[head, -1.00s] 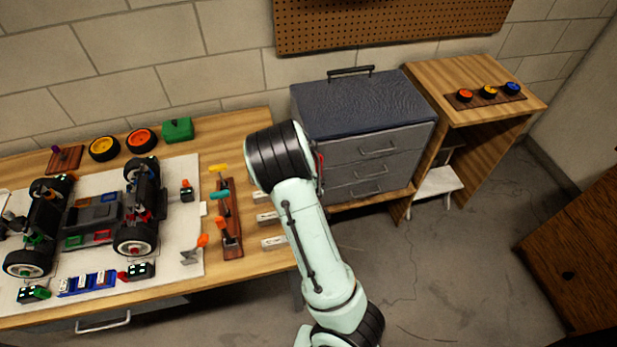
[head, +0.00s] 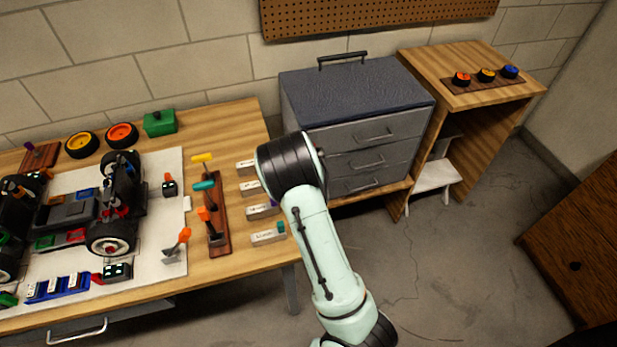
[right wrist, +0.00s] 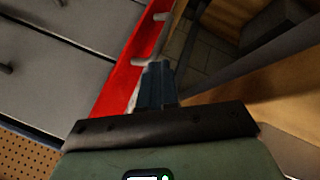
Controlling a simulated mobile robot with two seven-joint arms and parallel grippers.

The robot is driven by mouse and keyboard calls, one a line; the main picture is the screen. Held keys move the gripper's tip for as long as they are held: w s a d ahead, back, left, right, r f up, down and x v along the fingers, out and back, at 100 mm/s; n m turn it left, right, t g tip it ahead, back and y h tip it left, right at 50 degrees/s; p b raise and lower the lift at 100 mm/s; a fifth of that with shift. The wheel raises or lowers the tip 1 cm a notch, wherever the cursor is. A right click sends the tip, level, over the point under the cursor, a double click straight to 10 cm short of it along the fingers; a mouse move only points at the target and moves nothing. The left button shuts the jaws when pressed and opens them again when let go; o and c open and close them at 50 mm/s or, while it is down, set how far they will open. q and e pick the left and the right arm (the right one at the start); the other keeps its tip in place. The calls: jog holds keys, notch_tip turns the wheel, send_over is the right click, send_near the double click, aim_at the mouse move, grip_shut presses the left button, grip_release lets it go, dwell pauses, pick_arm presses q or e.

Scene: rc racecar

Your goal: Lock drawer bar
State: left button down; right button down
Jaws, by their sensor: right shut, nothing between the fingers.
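The grey drawer cabinet (head: 350,90) stands at the back of the workbench, its drawers looking shut. In the right wrist view, the red bar (right wrist: 128,62) runs upright along the edge of the grey drawer fronts (right wrist: 60,65), with pale pegs or handles beside it. My right gripper (right wrist: 158,68) is shut and empty, its fingertips close beside the bar; I cannot tell whether they touch it. In the head view my right arm hides the gripper and the bar. My left gripper is not in view.
The workbench (head: 235,125) holds a car chassis (head: 75,215), a tool rack (head: 217,235) and several labelled white blocks. A wooden stand (head: 420,65) with three small wheels is right of the cabinet. Open floor lies in front of it.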

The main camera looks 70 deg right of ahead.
pick_arm(q)
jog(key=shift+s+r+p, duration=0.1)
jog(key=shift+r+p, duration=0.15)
jog(key=shift+p, duration=0.5)
pick_arm(e)
jog(key=d, duration=0.2)
jog(key=s+d, duration=0.1)
jog(key=d, duration=0.1)
jog(key=shift+s, duration=0.15)
pick_arm(q)
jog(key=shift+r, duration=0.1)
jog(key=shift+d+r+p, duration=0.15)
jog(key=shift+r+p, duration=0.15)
jog(key=shift+p, duration=0.05)
pick_arm(e)
jog(key=shift+s+d+n, duration=0.1)
jog(key=shift+s+n, duration=0.05)
jog(key=shift+n, duration=0.25)
